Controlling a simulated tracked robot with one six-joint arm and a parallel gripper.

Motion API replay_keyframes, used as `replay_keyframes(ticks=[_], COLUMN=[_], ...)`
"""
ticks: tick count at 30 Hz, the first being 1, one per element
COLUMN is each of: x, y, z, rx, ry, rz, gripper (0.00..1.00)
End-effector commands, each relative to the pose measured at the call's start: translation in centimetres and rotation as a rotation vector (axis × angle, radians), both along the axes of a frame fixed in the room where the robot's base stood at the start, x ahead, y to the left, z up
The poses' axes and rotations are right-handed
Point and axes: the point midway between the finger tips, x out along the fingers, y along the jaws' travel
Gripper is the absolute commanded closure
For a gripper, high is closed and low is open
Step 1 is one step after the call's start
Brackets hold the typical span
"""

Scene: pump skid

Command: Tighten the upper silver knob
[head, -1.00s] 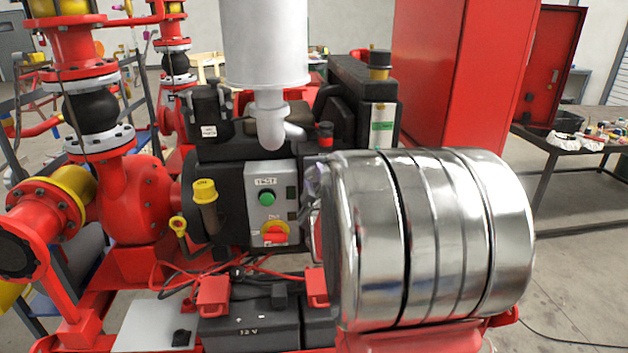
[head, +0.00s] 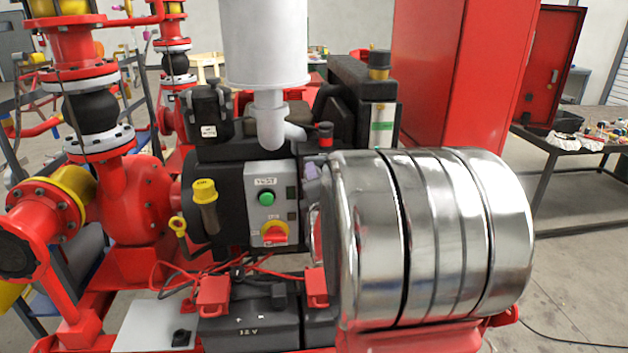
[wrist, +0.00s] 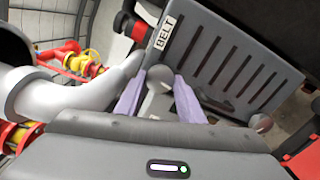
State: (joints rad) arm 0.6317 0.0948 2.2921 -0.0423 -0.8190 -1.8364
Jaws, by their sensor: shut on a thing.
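The upper silver knob (wrist: 158,78) sits between the two pale purple fingers of my gripper (wrist: 160,98) in the wrist view. The fingers are closed on it from both sides and hide part of its edge. A second silver knob (wrist: 262,122) shows at the right in the wrist view, apart from the fingers. Both knobs lie beside a grey slotted guard (wrist: 225,65) with a BELT label. In the head view only a small purple part of my gripper (head: 312,172) shows, right of the control box. The knobs are hidden there.
A white pipe (wrist: 85,95) and a red-and-black cap (wrist: 130,25) lie close left of the fingers. In the head view, a grey control box (head: 270,205) with a green button and red-yellow switch stands left of my gripper. Black batteries (head: 250,325) lie below.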

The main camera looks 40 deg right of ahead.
Motion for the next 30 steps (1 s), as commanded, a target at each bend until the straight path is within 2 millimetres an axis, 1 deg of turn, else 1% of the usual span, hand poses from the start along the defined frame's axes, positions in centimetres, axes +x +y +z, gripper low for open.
replay_keyframes(ticks=[1,9,20,21,28,30], x=[0.15,0.14,0.14,0.14,0.09,0.08], y=[0.34,0.35,0.36,0.36,0.22,0.18], z=[-0.43,-0.50,-0.57,-0.58,-0.36,-0.30], rx=[-0.015,-0.070,-0.072,-0.072,-0.072,-0.073], ry=[0.021,0.061,0.064,0.064,0.059,0.058], rz=[0.008,0.008,0.009,0.009,0.005,0.004], gripper=[0.88,0.88,0.88,0.64,0.48,0.47])
